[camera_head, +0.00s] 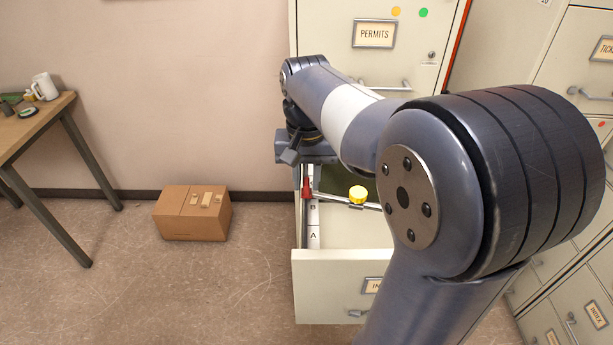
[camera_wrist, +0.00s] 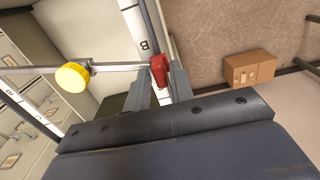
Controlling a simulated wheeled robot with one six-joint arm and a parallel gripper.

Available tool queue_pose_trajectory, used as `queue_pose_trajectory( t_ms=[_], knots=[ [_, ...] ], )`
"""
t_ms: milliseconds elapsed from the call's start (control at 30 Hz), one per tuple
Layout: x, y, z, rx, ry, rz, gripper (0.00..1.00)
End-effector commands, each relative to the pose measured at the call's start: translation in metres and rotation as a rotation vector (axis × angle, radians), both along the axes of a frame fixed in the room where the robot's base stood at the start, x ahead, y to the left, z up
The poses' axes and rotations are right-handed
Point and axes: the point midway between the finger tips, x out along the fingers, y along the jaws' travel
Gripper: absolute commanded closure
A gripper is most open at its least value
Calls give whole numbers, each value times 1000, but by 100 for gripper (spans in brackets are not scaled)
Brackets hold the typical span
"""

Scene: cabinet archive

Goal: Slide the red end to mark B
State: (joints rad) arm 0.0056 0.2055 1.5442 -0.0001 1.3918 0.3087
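The red end (camera_head: 307,187) of a metal cross bar sits on the left rail of an open drawer (camera_head: 345,262), farther back than the mark B (camera_head: 312,207). Mark A (camera_head: 313,235) is nearer the drawer front. In the wrist view the red end (camera_wrist: 159,70) is between the two fingers of my gripper (camera_wrist: 160,82), with B (camera_wrist: 145,46) just beyond it on the white strip. I cannot tell whether both fingers touch the red end. In the head view the fingers are mostly hidden by my wrist. A yellow knob (camera_head: 357,194) is on the bar.
The cabinet drawer marked PERMITS (camera_head: 374,33) is closed above the open one. A cardboard box (camera_head: 192,213) lies on the floor to the left, and a wooden table (camera_head: 40,122) stands farther left. More cabinets (camera_head: 590,300) stand at right. Floor between box and drawer is clear.

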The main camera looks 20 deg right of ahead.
Motion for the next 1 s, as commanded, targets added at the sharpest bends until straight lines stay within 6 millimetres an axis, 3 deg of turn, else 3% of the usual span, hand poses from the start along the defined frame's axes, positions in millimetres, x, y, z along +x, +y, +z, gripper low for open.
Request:
queue_pose_trajectory(
  t_ms=[133,467,800,1000],
  knots=[
    [0,0,0,0,0,0,66],
    [1,0,7,0,-3,0,66],
    [1,0,71,0,-5,0,66],
    [1,0,99,0,-2,0,66]
  ],
)
